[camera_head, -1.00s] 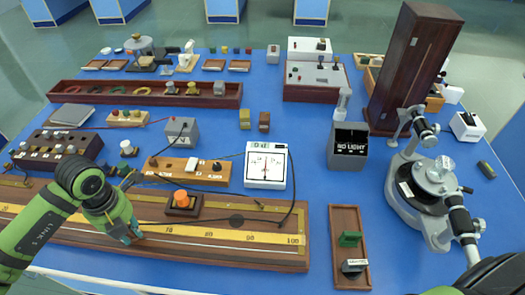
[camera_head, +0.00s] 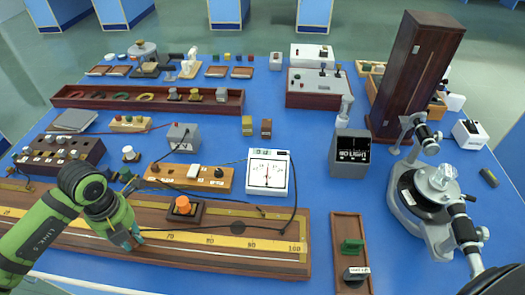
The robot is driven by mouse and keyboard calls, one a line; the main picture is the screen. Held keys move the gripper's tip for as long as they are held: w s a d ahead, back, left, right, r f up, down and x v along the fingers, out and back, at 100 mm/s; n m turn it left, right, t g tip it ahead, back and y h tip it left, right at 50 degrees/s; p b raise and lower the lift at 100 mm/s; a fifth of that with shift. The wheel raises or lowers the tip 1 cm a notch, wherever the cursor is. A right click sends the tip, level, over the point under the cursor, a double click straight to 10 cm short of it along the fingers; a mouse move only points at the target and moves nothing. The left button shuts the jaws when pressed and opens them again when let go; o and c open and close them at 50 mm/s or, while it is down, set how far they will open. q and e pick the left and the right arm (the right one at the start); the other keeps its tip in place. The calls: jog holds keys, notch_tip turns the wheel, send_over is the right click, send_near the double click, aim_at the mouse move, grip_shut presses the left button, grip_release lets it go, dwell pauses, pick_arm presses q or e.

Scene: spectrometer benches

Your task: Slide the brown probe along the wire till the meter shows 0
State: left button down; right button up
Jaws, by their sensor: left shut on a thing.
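My left gripper (camera_head: 133,241) is shut over the metre-wire board (camera_head: 270,262), a little left of the 70 mark on its yellow scale. The brown probe is almost wholly hidden by the fingers; a dark lead runs from there along the board towards the meter. The white meter (camera_head: 267,180) stands behind the board, its needle close to upright near mid-scale. Its small top display is too small to read surely. My right gripper is not in view.
A brown block with an orange knob (camera_head: 183,207) sits at the board's back edge. A wooden key strip (camera_head: 212,181) lies behind it. A brown tray (camera_head: 348,222) and a grey spectrometer (camera_head: 425,200) stand to the right. Blue table is clear between meter and tray.

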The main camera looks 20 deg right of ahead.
pick_arm(q)
jog(key=shift+s+f, duration=0.2)
jog(key=shift+f, duration=0.1)
jog(key=c, duration=1)
grip_release()
jog(key=shift+w, duration=0.1)
jog(key=shift+r, duration=0.1)
jog(key=shift+w+r, duration=0.1)
jog(key=shift+r, duration=0.05)
notch_tip(320, 180, up, 12)
jog(key=shift+a+f, duration=0.1)
jog(key=shift+f, duration=0.05)
